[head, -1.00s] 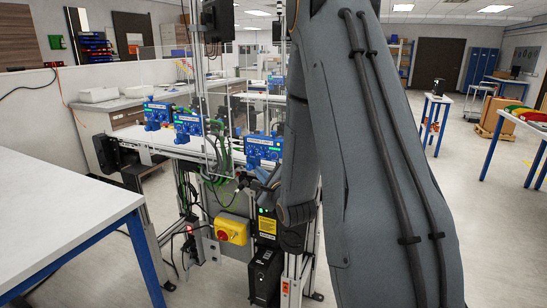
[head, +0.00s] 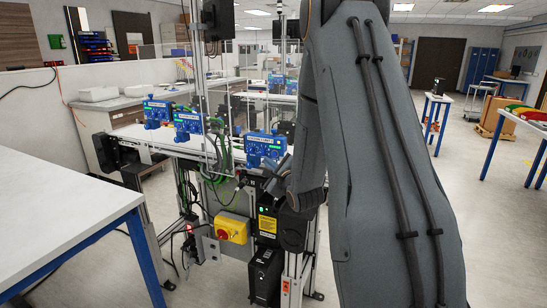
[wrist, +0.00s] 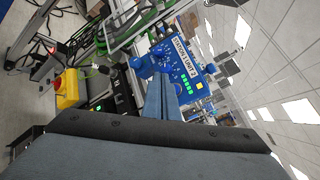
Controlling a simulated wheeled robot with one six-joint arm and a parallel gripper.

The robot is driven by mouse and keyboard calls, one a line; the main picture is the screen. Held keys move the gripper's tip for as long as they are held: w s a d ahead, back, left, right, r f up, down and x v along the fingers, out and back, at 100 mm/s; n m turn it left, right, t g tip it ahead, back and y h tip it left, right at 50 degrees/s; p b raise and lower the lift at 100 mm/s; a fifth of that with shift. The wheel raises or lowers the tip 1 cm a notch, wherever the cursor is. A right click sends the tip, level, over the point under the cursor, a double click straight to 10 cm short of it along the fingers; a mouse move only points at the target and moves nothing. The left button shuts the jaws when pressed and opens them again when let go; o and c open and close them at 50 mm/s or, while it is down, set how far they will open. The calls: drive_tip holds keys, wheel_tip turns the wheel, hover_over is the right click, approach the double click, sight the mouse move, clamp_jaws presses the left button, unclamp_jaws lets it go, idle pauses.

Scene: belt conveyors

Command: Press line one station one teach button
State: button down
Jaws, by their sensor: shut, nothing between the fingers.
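My gripper (wrist: 161,79) is shut and empty, its two fingers side by side in front of a blue station box (wrist: 185,62). I cannot tell which is the teach button, or whether the fingertips touch the box. In the head view my gripper (head: 272,180) is just below the nearest blue box (head: 262,144). Two more blue boxes (head: 157,112) (head: 187,123) stand farther left along the conveyor.
A yellow and red switch (head: 232,229) and aluminium posts are below and beside my gripper. A white table (head: 55,205) stands at the left.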

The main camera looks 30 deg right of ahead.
drive_tip(key=shift+w+d, duration=0.95)
drive_tip(key=shift+d, duration=0.25)
drive_tip(key=shift+w+d, duration=0.1)
idle(1.2)
drive_tip(key=shift+w+d, duration=0.2)
drive_tip(key=shift+w+d, duration=0.25)
drive_tip(key=shift+d, duration=0.05)
idle(0.8)
idle(0.4)
drive_tip(key=shift+s+a+p, duration=0.3)
drive_tip(key=shift+s+a, duration=0.2)
drive_tip(key=shift+a, duration=0.1)
drive_tip(key=shift+a, duration=0.1)
drive_tip(key=s+a, duration=0.1)
drive_tip(key=a, duration=0.1)
drive_tip(key=s+a+p, duration=0.1)
drive_tip(key=s, duration=0.1)
drive_tip(key=shift+a, duration=0.4)
